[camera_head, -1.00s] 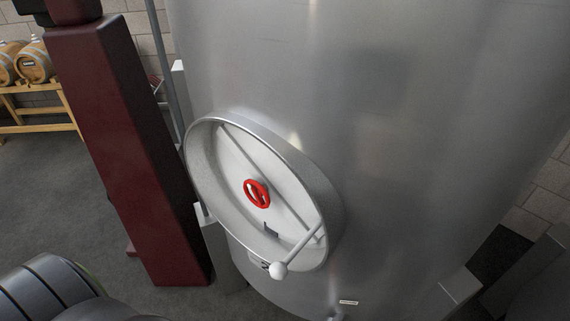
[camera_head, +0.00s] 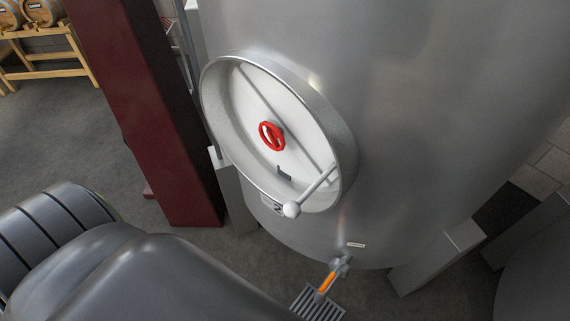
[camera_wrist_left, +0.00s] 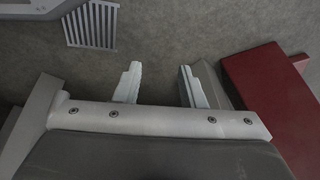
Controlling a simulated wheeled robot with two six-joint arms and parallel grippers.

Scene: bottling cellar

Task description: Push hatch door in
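The hatch door (camera_head: 245,122) is a pale round panel set inside a raised metal collar (camera_head: 345,150) on the steel tank (camera_head: 430,100). A red handwheel (camera_head: 271,136) sits at its middle, on a diagonal bar. A lever with a white ball knob (camera_head: 291,209) sticks out at the lower right of the collar. My left gripper (camera_wrist_left: 158,84) shows in the left wrist view with its two pale fingers apart and nothing between them. In the head view only my left arm shows, at the lower left, apart from the hatch. My right gripper is out of view.
A dark red post (camera_head: 140,110) stands left of the tank. A valve with an orange handle (camera_head: 327,282) sticks out low on the tank above a floor grate (camera_head: 316,304). Barrels on a wooden rack (camera_head: 40,45) stand at the far left. Grey floor lies between.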

